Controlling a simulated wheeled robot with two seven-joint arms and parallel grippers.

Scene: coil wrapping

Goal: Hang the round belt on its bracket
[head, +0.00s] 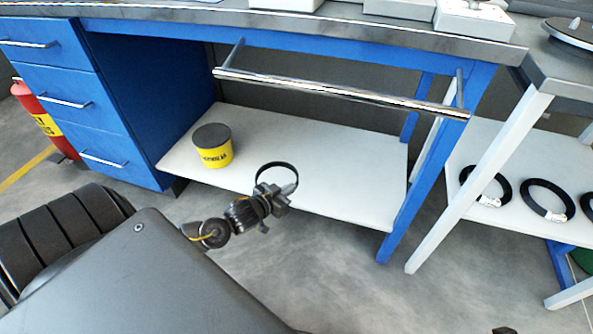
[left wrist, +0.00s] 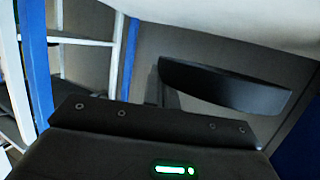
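The round belt (head: 273,166) is a thin black loop. My left gripper (head: 287,191) is shut on its near right part and holds it in front of the bench's lower shelf. In the left wrist view the belt (left wrist: 225,86) shows as a wide dark band beyond the gripper body; the grip point itself is mostly hidden. A chrome bar (head: 335,92) on two short posts runs along the bench front, above and beyond the belt, and is empty. I cannot make out another bracket for certain. A small dark piece at the bottom edge may be my right gripper (head: 505,331).
The white lower shelf (head: 330,160) carries a yellow and black tub (head: 212,146). Blue drawers (head: 95,100) stand left, with a red extinguisher (head: 42,120) beyond. A white-legged table (head: 480,180) at right has several black coils on its shelf.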

